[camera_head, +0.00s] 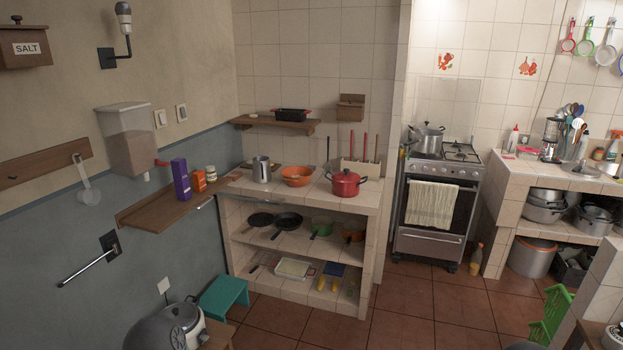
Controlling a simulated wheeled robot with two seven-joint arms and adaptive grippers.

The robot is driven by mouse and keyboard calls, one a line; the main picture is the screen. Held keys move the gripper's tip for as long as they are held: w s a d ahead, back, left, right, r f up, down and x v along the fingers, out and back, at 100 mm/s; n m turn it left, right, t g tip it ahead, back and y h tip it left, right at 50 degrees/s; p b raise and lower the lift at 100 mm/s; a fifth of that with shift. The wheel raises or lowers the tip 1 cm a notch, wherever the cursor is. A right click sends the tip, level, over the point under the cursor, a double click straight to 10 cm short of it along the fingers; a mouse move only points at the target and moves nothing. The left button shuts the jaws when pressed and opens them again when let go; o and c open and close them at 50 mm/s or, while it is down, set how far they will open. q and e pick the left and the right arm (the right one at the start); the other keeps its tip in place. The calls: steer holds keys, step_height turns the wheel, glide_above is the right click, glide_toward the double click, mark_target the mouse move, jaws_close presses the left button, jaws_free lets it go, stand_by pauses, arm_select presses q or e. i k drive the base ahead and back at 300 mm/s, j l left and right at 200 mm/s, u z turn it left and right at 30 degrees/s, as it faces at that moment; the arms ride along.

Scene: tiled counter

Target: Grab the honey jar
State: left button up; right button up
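A small jar (211,174) with a pale lid stands upright on the brown wooden wall shelf (160,214) at left centre. It is the only small jar I can make out there; its label is too small to read, so I cannot confirm that it holds honey. An orange box (198,181) stands just left of it, and a taller purple box (181,180) stands left of that. Neither of my grippers shows in the head view, and nothing is seen touching the jar.
A tiled counter (330,184) right of the shelf holds a metal pot (261,169), an orange bowl (297,175) and a red pot (345,184). A teal stool (224,297) stands below the shelf. A stove (434,215) stands further right. Tiled floor is free in front of it.

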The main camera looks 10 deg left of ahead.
mark_target(212, 174)
steer(key=i+u, duration=0.25)
steer(key=i, duration=0.25)
steer(key=i+l+u, duration=0.25)
steer(key=i, duration=0.2)
steer(key=i+l+u, duration=0.25)
steer(key=i, duration=0.25)
steer(key=i+l+u, duration=0.25)
steer(key=i+l, duration=0.1)
steer(key=i, duration=0.1)
